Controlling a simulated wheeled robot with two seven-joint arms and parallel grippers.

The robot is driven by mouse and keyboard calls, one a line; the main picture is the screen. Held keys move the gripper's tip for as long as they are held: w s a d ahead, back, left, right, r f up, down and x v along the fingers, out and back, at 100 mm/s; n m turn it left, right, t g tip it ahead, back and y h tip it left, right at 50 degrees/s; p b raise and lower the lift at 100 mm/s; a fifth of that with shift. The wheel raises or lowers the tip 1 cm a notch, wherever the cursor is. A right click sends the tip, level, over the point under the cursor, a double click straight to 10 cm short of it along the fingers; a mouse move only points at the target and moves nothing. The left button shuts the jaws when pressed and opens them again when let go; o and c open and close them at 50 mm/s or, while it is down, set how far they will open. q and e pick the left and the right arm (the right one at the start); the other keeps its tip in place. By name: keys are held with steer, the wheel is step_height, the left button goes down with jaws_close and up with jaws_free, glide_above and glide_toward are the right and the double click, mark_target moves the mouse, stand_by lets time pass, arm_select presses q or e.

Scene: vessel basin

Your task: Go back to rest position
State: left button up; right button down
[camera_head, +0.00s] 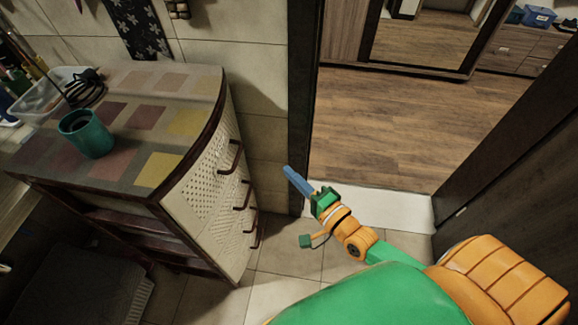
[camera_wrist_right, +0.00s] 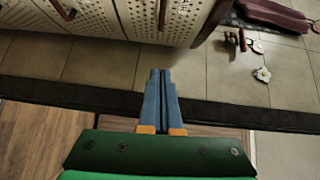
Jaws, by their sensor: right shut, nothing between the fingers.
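My right gripper (camera_head: 298,182) is in front of the doorway, to the right of the drawer cabinet and apart from it. In the right wrist view its two blue fingers (camera_wrist_right: 159,75) lie together with nothing between them. The forearm is orange and green and comes in from the lower right of the head view. My left gripper is not in view.
A cabinet (camera_head: 205,199) with a patchwork top stands at left; a teal cup (camera_head: 87,134) and a clear plastic bin (camera_head: 45,98) are on it. A dark door frame (camera_head: 301,100) borders the doorway. Wooden floor (camera_head: 400,130) beyond is clear.

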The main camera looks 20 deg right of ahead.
steer(key=s+d+f+n+g+h, duration=0.2)
steer(key=s+f+n+g, duration=0.15)
steer(key=f, duration=0.65)
steer(key=s+d+f+n+g+h, duration=0.1)
steer(key=s+f+n+g, duration=0.3)
steer(key=f, duration=0.6)
steer(key=s+f+n+g, duration=0.4)
steer(key=s+f, duration=0.2)
steer(key=s, duration=0.6)
steer(key=s+a+f+n+g+h, duration=0.1)
steer(key=s+f+n+g, duration=0.3)
steer(key=s+f, duration=0.3)
steer(key=s+n, duration=0.1)
steer(key=s, duration=0.4)
steer(key=shift+a+f+h+p, duration=0.15)
steer(key=shift+h+p, duration=0.15)
steer(key=shift+p, duration=0.1)
steer(key=shift+n+g, duration=0.25)
